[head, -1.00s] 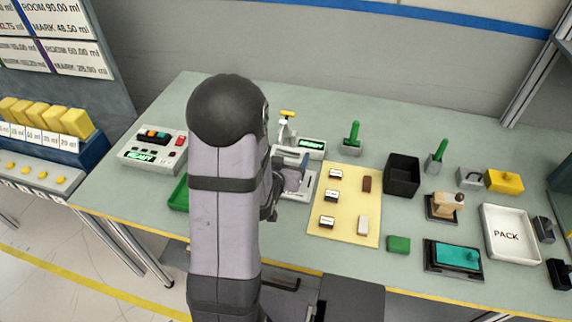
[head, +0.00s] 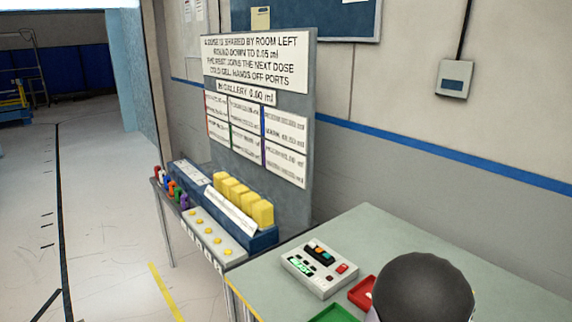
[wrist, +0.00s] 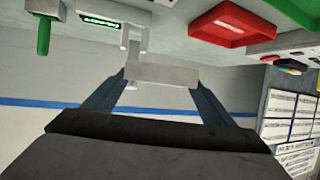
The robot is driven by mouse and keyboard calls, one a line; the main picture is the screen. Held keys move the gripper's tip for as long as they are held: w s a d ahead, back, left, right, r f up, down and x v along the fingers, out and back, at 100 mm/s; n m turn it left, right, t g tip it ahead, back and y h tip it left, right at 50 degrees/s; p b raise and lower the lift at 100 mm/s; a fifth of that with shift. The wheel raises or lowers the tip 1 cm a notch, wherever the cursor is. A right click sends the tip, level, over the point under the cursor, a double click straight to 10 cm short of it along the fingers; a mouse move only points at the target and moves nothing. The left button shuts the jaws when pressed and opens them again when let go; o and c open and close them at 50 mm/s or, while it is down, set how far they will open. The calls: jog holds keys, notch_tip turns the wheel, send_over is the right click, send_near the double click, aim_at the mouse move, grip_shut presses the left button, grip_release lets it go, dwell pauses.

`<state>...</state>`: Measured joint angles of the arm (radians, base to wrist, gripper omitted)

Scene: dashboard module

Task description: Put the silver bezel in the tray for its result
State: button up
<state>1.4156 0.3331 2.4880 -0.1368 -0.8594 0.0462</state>
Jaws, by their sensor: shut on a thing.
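In the wrist view my gripper (wrist: 160,82) is shut on a pale silver-grey piece, the silver bezel (wrist: 165,74), which spans between the two fingers. The wrist picture is turned over, with the bench at the top. A red tray (wrist: 232,22) shows beyond the bezel, up and to the right, apart from it. The red tray (head: 361,292) also shows in the head view, beside a green tray (head: 334,314) cut by the lower edge. My gripper and the bezel are outside the head view; only a dark joint of my arm shows there.
A grey device (head: 320,268) with a lit green display and buttons stands left of the trays. A side bench holds yellow blocks (head: 240,198) before a text board (head: 258,110). In the wrist view a green-handled tool (wrist: 44,30) and a lit readout (wrist: 101,21) stand at upper left.

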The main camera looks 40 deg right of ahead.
jog(key=w+a+r+n+t+y, duration=0.1)
jog(key=w+a+n+t+y, duration=0.15)
jog(key=w, duration=0.25)
jog(key=w+a+r+n+t+y, duration=0.1)
jog(key=w+n+t, duration=0.2)
jog(key=w, duration=0.3)
jog(key=w+a+f+n+t+y, duration=0.35)
jog(key=w+a+n+y, duration=0.45)
jog(key=a, duration=0.3)
jog(key=w+a+f+n+g+y, duration=0.1)
jog(key=w+a+f+n+y, duration=0.1)
jog(key=a, duration=0.9)
jog(key=w+a+f+n+g+y, duration=0.2)
jog(key=a+f+n+y, duration=0.3)
jog(key=a, duration=0.6)
jog(key=w+a+f+n+g+y, duration=0.1)
jog(key=a+n+y, duration=0.4)
jog(key=a, duration=0.6)
notch_tip(320, 180, down, 3)
jog(key=shift+w+a+r+g+y, duration=0.25)
jog(key=shift+w+g+y, duration=0.1)
jog(key=shift+w, duration=0.4)
